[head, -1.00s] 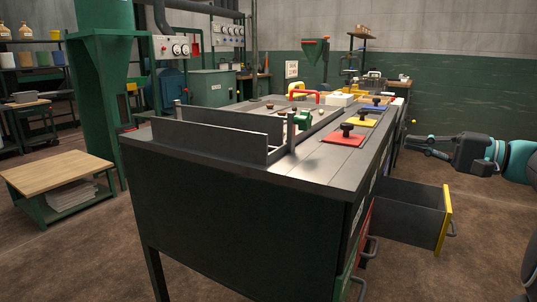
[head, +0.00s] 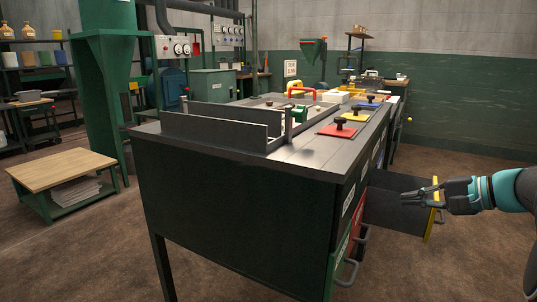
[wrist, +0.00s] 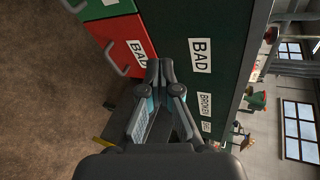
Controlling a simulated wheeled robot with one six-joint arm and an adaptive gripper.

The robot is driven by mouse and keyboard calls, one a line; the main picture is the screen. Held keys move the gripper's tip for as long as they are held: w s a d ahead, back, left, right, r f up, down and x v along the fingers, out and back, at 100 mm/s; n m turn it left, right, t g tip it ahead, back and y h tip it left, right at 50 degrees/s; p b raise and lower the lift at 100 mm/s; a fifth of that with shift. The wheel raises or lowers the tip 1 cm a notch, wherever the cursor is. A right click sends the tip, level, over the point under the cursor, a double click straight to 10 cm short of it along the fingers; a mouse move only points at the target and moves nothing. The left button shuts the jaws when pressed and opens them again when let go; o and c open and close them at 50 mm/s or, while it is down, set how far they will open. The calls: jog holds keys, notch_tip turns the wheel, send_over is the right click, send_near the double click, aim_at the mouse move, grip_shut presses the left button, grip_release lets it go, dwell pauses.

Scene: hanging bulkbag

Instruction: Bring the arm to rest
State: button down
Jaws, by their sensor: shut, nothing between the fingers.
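My gripper (head: 408,199) is at the right of the head view, in the air and empty. It points left, toward the side of the dark green workbench (head: 235,205). In the head view it overlaps the pulled-out drawer (head: 385,212) with the yellow front (head: 432,228); I cannot tell the height between them. In the wrist view my gripper's fingers (wrist: 160,68) are together with nothing between them. Beyond them is the bench side with white "BAD" labels (wrist: 200,55) and a red drawer front (wrist: 125,40).
The open drawer and the drawer handles (head: 347,272) jut out on the bench's right side. Red, yellow and blue plates with black knobs (head: 340,127) lie on the bench top. A low wooden table (head: 62,170) stands at left. The brown floor (head: 470,270) at right is clear.

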jog(key=s+a+f+n+g+h+p, duration=0.1)
jog(key=s+a+f+n+g+h, duration=0.35)
jog(key=s+f, duration=0.75)
jog(key=s+a+r+n+t+h+p, duration=0.1)
jog(key=s+a+n+h, duration=0.4)
jog(key=s+a, duration=0.5)
jog(key=shift+s+a+r+n+p, duration=0.3)
jog(key=shift+a+n, duration=0.25)
jog(key=shift+a, duration=0.25)
